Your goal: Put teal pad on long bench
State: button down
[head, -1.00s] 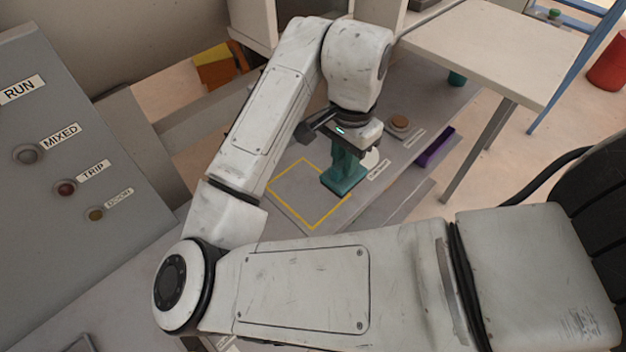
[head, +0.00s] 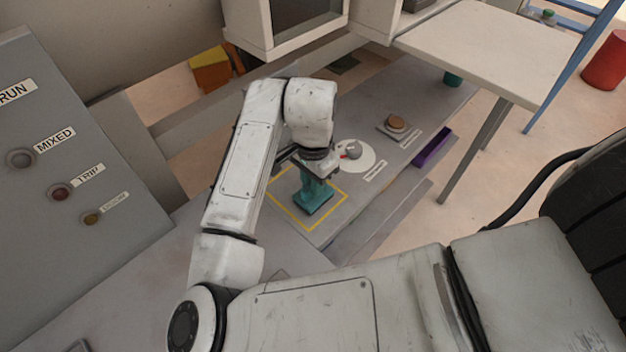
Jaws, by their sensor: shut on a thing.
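The teal pad (head: 314,199) is a teal block with a wide flat foot and a narrower upper part. My gripper (head: 313,175) is shut on its upper part, with the foot pointing down. The pad is over the area inside a yellow square outline on the long grey bench (head: 345,225). I cannot tell whether its foot touches the bench top. My gripper and wrist hide the top of the pad, and my arm crosses the bench at the left.
Right of the pad are a round white dial (head: 355,154), a brown button (head: 396,122) and a purple tray (head: 432,147). A pale table (head: 490,45) stands at the upper right. A grey control panel (head: 70,150) stands at the left.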

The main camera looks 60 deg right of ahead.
jog(key=shift+f, duration=0.15)
jog(key=c, duration=1.1)
grip_release()
jog(key=shift+o, duration=0.2)
notch_tip(320, 180, up, 12)
jog(key=shift+r, duration=0.2)
